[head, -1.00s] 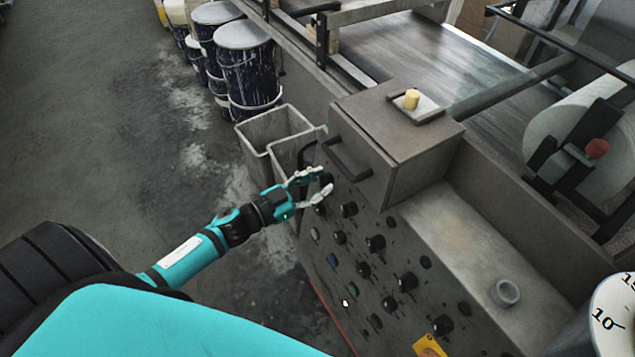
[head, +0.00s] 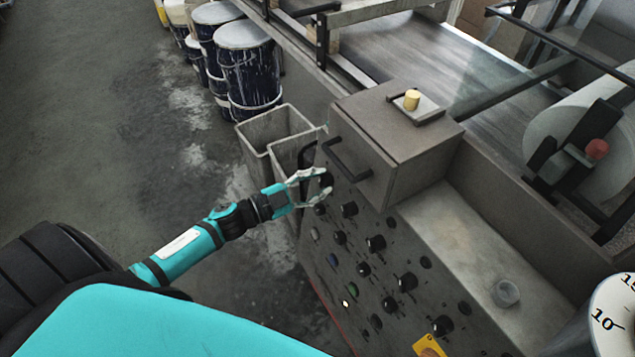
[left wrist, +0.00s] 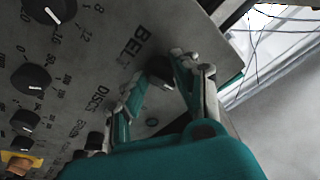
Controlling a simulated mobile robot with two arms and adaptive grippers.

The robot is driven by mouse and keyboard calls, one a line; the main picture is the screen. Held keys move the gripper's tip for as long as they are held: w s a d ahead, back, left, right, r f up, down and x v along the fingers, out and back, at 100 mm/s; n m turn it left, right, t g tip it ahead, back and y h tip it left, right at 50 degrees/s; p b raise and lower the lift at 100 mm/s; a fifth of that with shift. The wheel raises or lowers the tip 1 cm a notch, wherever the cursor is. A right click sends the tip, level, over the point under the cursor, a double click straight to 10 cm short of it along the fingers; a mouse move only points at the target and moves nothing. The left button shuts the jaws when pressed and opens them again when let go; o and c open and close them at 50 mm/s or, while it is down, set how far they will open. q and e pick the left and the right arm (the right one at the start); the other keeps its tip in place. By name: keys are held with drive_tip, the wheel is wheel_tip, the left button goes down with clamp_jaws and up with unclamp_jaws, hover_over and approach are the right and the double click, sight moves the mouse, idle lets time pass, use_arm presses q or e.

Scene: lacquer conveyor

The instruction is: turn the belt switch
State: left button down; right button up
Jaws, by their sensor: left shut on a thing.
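The belt switch (left wrist: 158,72) is a black round knob beside the printed word BELT in the left wrist view. In the head view it (head: 326,181) sits at the upper left of the control panel, below the box handle. My left gripper (head: 327,186) reaches it from the left, with a pale finger on either side. The left wrist view also shows my left gripper (left wrist: 160,78) shut on the knob, which is partly hidden between the fingers. The knob's pointer cannot be made out. My right gripper is not in view.
The grey panel (head: 390,262) carries several other black knobs close below. A box with a black handle (head: 346,160) juts out just above the gripper. Grey bins (head: 268,130) stand behind it. The conveyor (head: 440,62) runs beyond.

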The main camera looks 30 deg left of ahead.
use_arm(q)
drive_tip(key=m+g+h, duration=0.1)
drive_tip(key=m, duration=0.7)
drive_tip(key=shift+g, duration=0.3)
idle(0.3)
drive_tip(key=c, duration=1)
unclamp_jaws()
drive_tip(key=shift+a, duration=0.15)
drive_tip(key=v, duration=1.1)
drive_tip(key=shift+s+a, duration=0.2)
drive_tip(key=shift+s, duration=0.2)
